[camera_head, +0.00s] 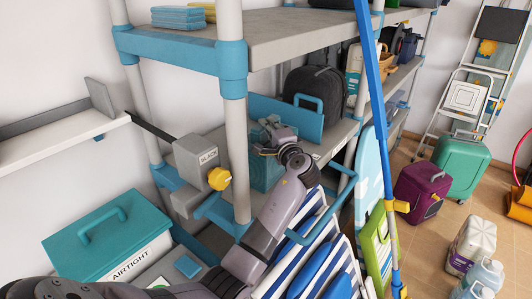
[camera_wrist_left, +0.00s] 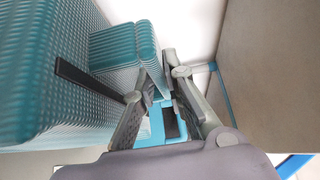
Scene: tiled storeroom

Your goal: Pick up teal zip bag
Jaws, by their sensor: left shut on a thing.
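My left gripper (camera_head: 272,133) reaches over the middle shelf, beside the grey post. In the left wrist view its fingers (camera_wrist_left: 166,88) are closed on the edge of a small teal ribbed bag (camera_wrist_left: 124,45), which I take to be the teal zip bag. A larger teal ribbed body with a dark strap (camera_wrist_left: 40,60) fills the left of that view. In the head view, teal material (camera_head: 262,175) shows just below the gripper, partly hidden by my arm. Whether the bag is off the shelf I cannot tell. My right gripper is not in view.
A grey shelf board (camera_head: 290,32) hangs above the gripper. A teal panel with a handle (camera_head: 300,117) and a black backpack (camera_head: 315,88) stand behind it. A teal airtight box (camera_head: 105,240) is at lower left. A blue pole (camera_head: 372,90) stands right.

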